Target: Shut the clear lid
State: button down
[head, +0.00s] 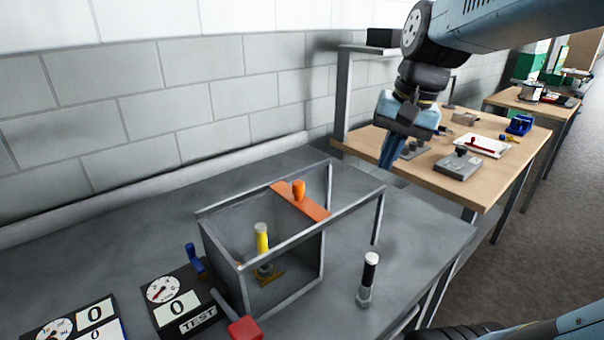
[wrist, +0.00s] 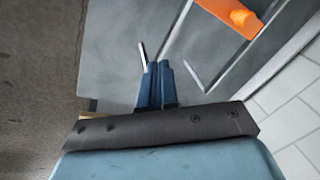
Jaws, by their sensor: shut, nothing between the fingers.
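The clear lid shows mainly as an orange bar with an orange knob (head: 299,188) lying across the top rails of a grey-framed box (head: 243,268). The clear pane is hard to see, so I cannot tell exactly how much of the box it covers. The rails run right beyond the box to a thin post. My gripper (head: 388,165) is shut and empty, up in the air beyond the rails' right end, apart from the lid. In the wrist view the orange bar (wrist: 226,15) lies up and right of my fingers (wrist: 157,68).
A black-and-white handled post (head: 369,275) stands right of the box. Dial panels (head: 177,300), a blue lever (head: 194,260) and a red-knobbed lever (head: 243,328) are at front left. A wooden table (head: 428,175) with tools is behind my gripper. A block wall runs along the back.

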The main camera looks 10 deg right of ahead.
jog(key=w+a+f+m+g+y, duration=0.2)
jog(key=w+m+g+y, duration=0.15)
jog(key=w, duration=0.45)
jog(key=w+a+f+m+g+y, duration=0.1)
jog(key=w+a+m+g+y, duration=0.2)
jog(key=w, duration=0.5)
jog(key=x, duration=1.2)
jog(key=shift+s+a+r+m+h, duration=0.25)
jog(key=shift+s+a+m+h, duration=0.15)
jog(key=shift+s+m+h, duration=0.05)
jog(key=shift+g, duration=0.25)
